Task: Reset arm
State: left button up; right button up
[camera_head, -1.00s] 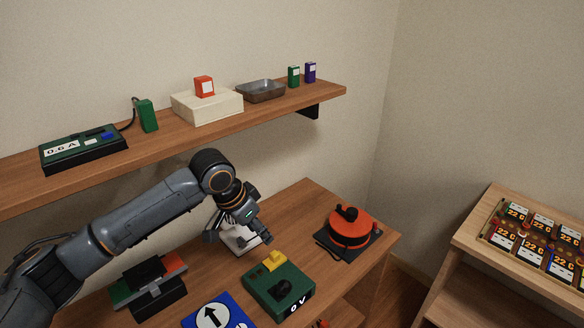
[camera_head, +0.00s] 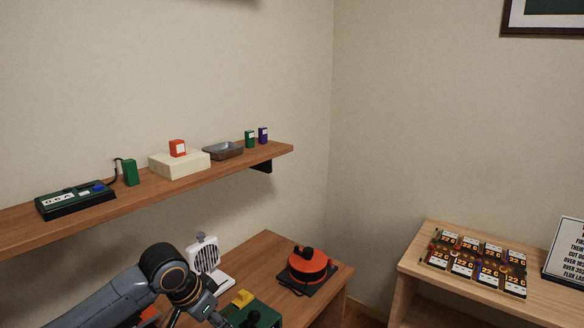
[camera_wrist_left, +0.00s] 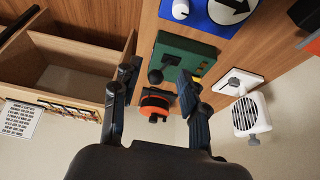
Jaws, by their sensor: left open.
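My left arm comes in from the lower left of the head view, and its wrist lies over the desk by the green box (camera_head: 258,312) with the yellow piece. In the left wrist view my left gripper (camera_wrist_left: 158,78) has its two black fingers spread apart with nothing held between them. The green box (camera_wrist_left: 196,55) and the round orange-red device (camera_wrist_left: 153,107) show beyond the fingers. In the head view the gripper's fingertips are cut off by the lower edge. My right gripper is not in view.
A wall shelf (camera_head: 130,207) above the desk bears a green meter, boxes and a metal tray (camera_head: 223,150). A white grilled device (camera_head: 205,255) and the orange-red device (camera_head: 308,265) stand on the desk. A separate wooden stand (camera_head: 410,262) holds several display modules at right.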

pick_arm(q)
jog(key=s+d+f+h, duration=0.1)
jog(key=s+d+f, duration=0.7)
jog(key=s+f, duration=0.4)
jog(key=s+a+f+n+y, duration=0.25)
jog(key=s+a, duration=0.35)
jog(key=s, duration=0.3)
jog(key=s+a+f+n+y, duration=0.1)
jog(key=s+a+n, duration=0.3)
jog(key=s+a, duration=0.45)
jog(key=s+d+f+g, duration=0.1)
jog(key=s+f, duration=0.1)
jog(key=f, duration=1.2)
jog(key=s+d+f, duration=0.1)
jog(key=f, duration=1.2)
jog(key=s+a+f+g, duration=0.1)
jog(key=s+a+f, duration=0.2)
jog(key=s+f, duration=1.2)
jog(key=shift+s+m+g, duration=0.3)
jog(key=shift+s+m, duration=0.15)
jog(key=shift+s, duration=0.2)
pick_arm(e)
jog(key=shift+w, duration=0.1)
